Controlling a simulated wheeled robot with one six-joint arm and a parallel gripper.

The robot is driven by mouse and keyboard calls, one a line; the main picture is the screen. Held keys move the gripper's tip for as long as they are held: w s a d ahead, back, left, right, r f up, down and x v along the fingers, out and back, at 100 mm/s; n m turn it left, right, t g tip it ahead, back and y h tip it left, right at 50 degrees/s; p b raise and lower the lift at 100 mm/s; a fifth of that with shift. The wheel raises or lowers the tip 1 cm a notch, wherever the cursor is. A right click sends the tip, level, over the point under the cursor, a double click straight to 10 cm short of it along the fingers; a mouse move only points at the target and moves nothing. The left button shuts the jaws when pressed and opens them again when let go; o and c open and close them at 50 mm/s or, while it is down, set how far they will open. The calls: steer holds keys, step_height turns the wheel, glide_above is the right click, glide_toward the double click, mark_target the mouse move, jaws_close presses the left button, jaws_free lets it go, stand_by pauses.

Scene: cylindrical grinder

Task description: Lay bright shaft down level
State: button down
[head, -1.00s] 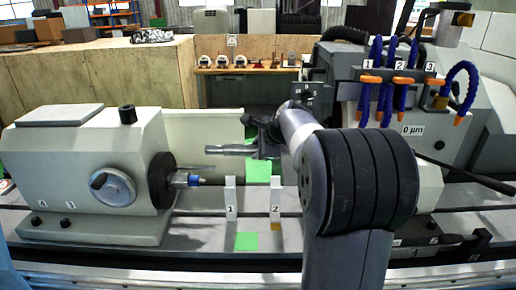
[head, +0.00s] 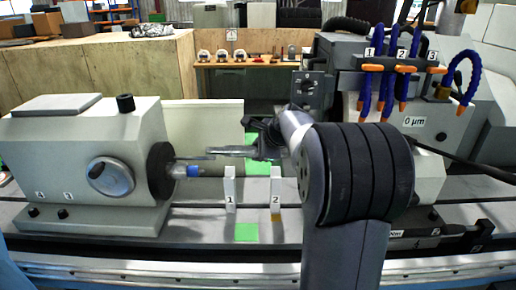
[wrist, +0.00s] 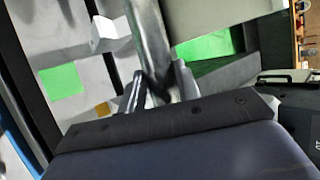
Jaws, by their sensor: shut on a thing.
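The bright metal shaft (head: 228,152) is in my gripper (head: 264,146) in the head view. It points left and looks nearly level. Two white upright rests, marked 1 (head: 230,190) and 2 (head: 276,192), stand on the machine bed below it, and the shaft appears above their tops. In the wrist view the shaft (wrist: 149,40) runs up from between the fingertips of my gripper (wrist: 160,88), which is shut on it. One white rest (wrist: 106,34) shows left of the shaft there. The shaft's gripped end is partly hidden.
The grey headstock (head: 85,165) with a dark chuck and blue-tipped centre is left of the rests. The wheel housing (head: 425,125) with blue hoses is at right, close to my arm. Green patches (head: 246,232) mark the bed. A wooden bench (head: 240,66) stands behind.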

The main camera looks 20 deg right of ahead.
step_height(320, 180, down, 7)
steer(key=b, duration=0.5)
steer(key=shift+r, duration=0.15)
stand_by(0.4)
steer(key=c, duration=1.1)
jaws_free()
steer(key=shift+c, duration=0.2)
steer(key=shift+o, duration=1)
steer(key=v, duration=1)
steer(key=shift+s+b, duration=0.4)
steer(key=shift+b, duration=0.05)
